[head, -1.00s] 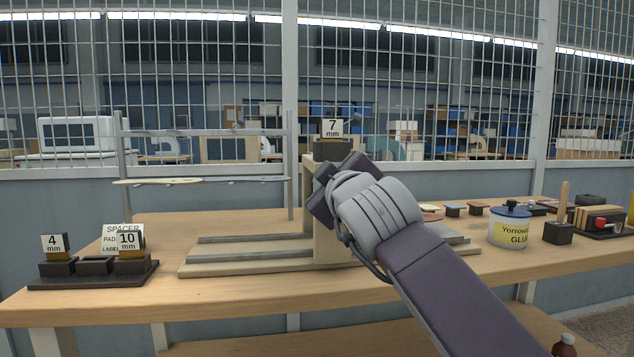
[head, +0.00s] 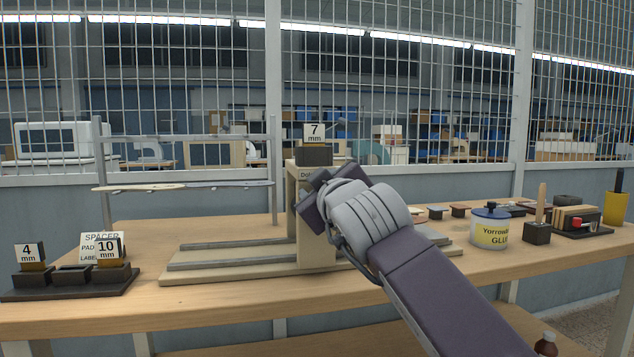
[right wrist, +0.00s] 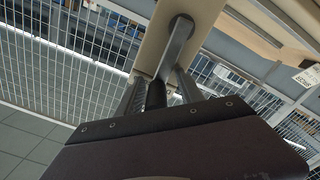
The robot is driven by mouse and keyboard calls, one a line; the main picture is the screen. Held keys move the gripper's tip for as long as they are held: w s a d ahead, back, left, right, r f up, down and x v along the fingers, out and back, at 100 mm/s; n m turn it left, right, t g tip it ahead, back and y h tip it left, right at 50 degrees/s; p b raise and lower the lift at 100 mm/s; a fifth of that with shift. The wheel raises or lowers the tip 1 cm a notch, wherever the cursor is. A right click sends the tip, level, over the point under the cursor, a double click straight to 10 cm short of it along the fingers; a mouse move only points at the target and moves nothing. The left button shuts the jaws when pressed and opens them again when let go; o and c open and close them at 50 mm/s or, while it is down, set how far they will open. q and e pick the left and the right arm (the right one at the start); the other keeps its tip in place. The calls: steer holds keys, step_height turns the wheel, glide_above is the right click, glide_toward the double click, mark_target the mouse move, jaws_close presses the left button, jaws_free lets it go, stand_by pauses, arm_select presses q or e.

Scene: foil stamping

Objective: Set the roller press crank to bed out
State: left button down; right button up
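The roller press (head: 318,242) stands on the bench, with a beige upright frame and a flat base with long metal rails (head: 230,250). My right gripper (head: 318,200) is at the upright's near side in the head view, and my arm hides much of that side. In the right wrist view, a grey metal crank bar (right wrist: 177,46) crosses the beige side panel (right wrist: 203,12). A dark crank handle (right wrist: 156,95) lies between my right gripper's fingers (right wrist: 160,92). I cannot tell whether they press on it. My left gripper is not in view.
A 7 mm block (head: 314,150) sits atop the press. A dark spacer rack (head: 70,285) with 4 mm and 10 mm blocks is at left. A glue tub (head: 490,232) and several small tools are at right. A wire mesh partition stands behind.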

steer(key=shift+s+r, duration=0.1)
steer(key=shift+r, duration=0.15)
steer(key=b+v, duration=0.3)
steer(key=v, duration=0.6)
steer(key=shift+f, duration=0.1)
